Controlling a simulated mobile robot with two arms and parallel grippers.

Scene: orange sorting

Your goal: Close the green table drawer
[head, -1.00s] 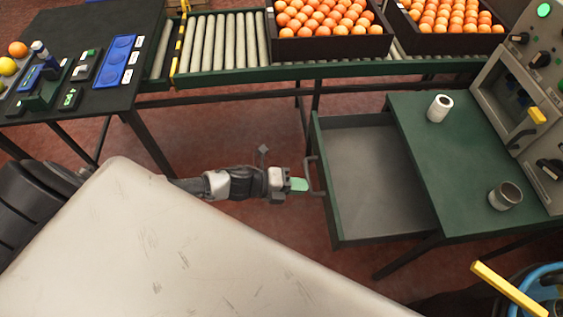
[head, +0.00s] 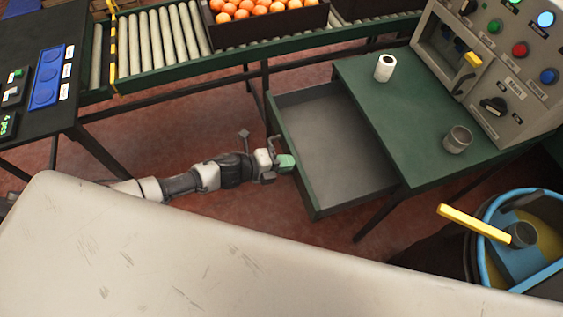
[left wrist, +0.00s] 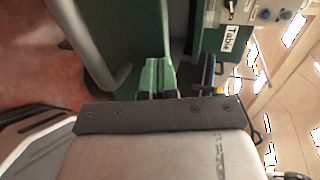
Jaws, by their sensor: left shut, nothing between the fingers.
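The green table (head: 420,110) stands at the right in the head view. Its drawer (head: 330,150) is pulled out to the left and its grey inside looks empty. My left gripper (head: 287,162) is shut, with its green fingertips at the drawer's front panel, by the handle (head: 272,143). Whether the fingertips touch the panel I cannot tell. In the left wrist view the green fingers (left wrist: 157,76) are together, pointing at the green surface. My right gripper is not in view.
A white roll (head: 385,68) and a grey cup (head: 457,140) stand on the table, beside a control panel (head: 500,60). A roller conveyor (head: 150,45) with an orange-filled crate (head: 270,30) runs behind. A blue-rimmed barrel (head: 485,235) stands at the lower right.

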